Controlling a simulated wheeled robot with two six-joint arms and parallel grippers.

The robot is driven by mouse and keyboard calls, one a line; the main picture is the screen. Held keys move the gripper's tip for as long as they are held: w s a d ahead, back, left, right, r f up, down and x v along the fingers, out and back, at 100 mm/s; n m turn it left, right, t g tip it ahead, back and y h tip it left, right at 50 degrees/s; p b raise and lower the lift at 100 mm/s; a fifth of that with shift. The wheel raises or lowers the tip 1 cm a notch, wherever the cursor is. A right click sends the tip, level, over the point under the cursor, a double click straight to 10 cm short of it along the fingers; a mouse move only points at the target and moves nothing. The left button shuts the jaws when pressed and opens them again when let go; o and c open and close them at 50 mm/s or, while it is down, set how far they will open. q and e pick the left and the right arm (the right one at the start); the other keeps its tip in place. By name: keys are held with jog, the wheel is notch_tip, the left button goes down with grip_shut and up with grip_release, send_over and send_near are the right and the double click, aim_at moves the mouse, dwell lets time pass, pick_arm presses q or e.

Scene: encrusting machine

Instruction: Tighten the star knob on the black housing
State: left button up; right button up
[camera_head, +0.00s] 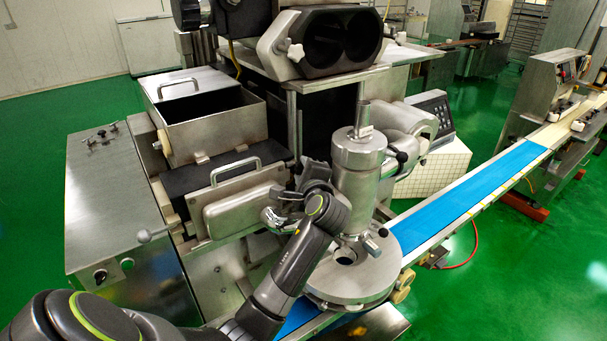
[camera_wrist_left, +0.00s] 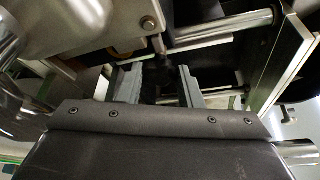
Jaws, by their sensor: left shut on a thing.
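The black housing (camera_head: 335,42) with two large round openings is at the top of the machine in the head view. A pale star knob (camera_head: 295,51) sits on its left front. My left gripper (camera_head: 284,203) is well below it, close to the steel front of the machine, with its fingertips hard to make out. In the left wrist view my two grey fingers (camera_wrist_left: 160,85) stand on either side of a dark part (camera_wrist_left: 160,73) and are shut on it. Its shape is too dark to tell whether it is a star knob. My right gripper is not in view.
A steel vertical cylinder (camera_head: 359,170) and round plate (camera_head: 352,278) stand close to the right of my left arm. A lidded steel box (camera_head: 243,195) is to the left. Steel rods (camera_wrist_left: 220,35) crowd the wrist view. A blue conveyor belt (camera_head: 460,203) runs right.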

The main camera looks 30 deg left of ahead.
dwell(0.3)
pick_arm(q)
jog(key=o, duration=1)
